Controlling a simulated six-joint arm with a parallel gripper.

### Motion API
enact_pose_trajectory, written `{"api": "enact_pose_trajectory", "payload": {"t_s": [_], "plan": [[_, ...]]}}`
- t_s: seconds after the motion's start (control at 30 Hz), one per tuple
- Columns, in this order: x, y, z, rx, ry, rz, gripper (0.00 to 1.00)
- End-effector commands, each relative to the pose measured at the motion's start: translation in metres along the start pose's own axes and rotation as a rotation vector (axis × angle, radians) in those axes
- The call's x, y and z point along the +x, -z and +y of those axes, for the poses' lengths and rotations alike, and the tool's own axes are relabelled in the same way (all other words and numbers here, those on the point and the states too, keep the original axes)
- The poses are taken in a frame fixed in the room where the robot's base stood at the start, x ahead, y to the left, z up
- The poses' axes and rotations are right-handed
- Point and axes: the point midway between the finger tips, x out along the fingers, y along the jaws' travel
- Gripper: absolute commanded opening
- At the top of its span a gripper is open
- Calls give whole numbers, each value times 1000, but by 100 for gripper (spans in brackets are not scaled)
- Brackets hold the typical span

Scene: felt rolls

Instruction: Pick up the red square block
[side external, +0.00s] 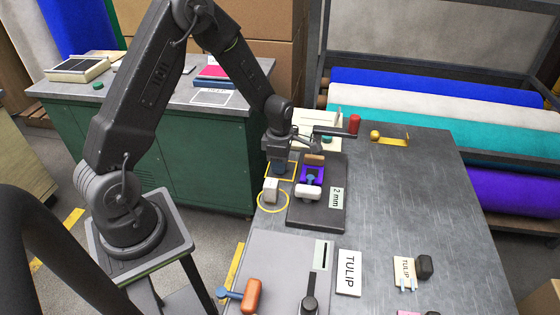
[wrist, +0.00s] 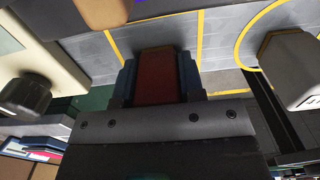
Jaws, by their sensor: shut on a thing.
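The red square block (wrist: 156,84) shows dark red in the wrist view, between the two blue-grey fingers of my gripper (wrist: 157,74). The fingers press on its two sides, so the gripper is shut on it. The block is hidden there behind the gripper. I cannot tell whether it touches the table.
A whitish block (side external: 270,190) stands in a yellow circle (side external: 261,208) close to the gripper. A dark board (side external: 326,216) with a purple item (side external: 312,176) lies to the right. The table's right middle is clear.

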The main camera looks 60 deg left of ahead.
Motion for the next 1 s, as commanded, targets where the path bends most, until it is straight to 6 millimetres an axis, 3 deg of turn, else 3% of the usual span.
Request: {"api": "enact_pose_trajectory", "payload": {"t_s": [0.27, 0.63, 0.87, 1.0], "plan": [[0, 0, 0, 0, 0, 0, 3], [-7, 0, 1, 0, -3, -2, 3], [-40, -1, 1, 0, -6, -3, 3], [-58, 29, 3, -8, -2, -1, 3]]}}
